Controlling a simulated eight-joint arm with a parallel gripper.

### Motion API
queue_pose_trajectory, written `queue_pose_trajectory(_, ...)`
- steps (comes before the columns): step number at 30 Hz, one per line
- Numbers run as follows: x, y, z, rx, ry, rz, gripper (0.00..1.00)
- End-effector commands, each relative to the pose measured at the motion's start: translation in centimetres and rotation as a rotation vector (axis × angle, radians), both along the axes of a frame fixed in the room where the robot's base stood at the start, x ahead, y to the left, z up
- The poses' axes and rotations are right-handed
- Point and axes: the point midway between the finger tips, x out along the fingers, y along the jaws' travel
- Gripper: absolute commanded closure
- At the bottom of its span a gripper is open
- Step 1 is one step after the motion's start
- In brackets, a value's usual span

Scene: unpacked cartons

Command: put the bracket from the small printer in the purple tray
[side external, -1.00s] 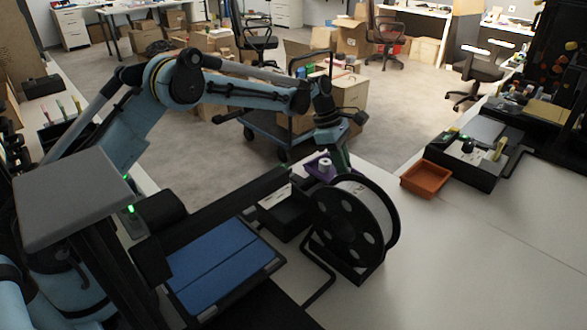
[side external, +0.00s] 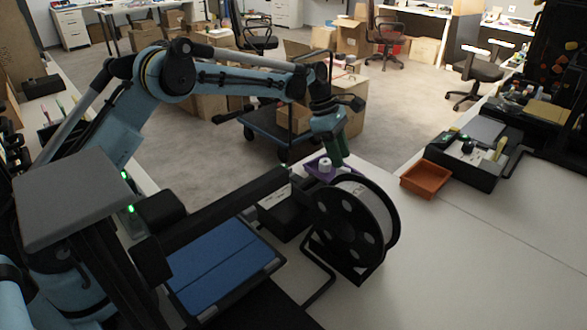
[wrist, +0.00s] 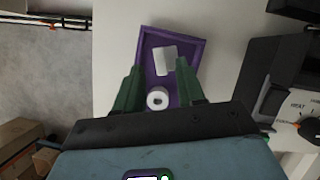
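The purple tray (wrist: 197,47) lies on the pale bench below my gripper. It also shows in the side external view (side external: 311,170), partly behind the spool. A white angular piece (wrist: 165,60), which looks like the bracket, is within the tray's outline. A white round piece with a dark centre (wrist: 157,98) is nearer my gripper, and in the side view it shows as a white knob (side external: 325,165). My gripper (wrist: 160,68) is open, its green fingers apart with gaps to the white pieces. It also shows in the side view (side external: 337,155). The small printer (side external: 220,265) has a blue bed.
A black spool (side external: 350,230) stands in front of the tray and hides part of it. An orange tray (side external: 426,180) sits to the right. A black device with a dial (wrist: 280,80) is right of the tray. The bench at lower right is clear.

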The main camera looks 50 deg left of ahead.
Motion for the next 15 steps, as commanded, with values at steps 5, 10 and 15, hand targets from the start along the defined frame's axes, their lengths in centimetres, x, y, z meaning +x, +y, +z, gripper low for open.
queue_pose_trajectory(5,-0.4,1.5,3.6,0.000,-0.001,0.001,0.61)
queue_pose_trajectory(10,-0.8,2.6,6.4,0.000,0.000,0.001,0.61)
queue_pose_trajectory(15,-1.0,3.2,7.9,0.000,0.001,0.000,0.61)
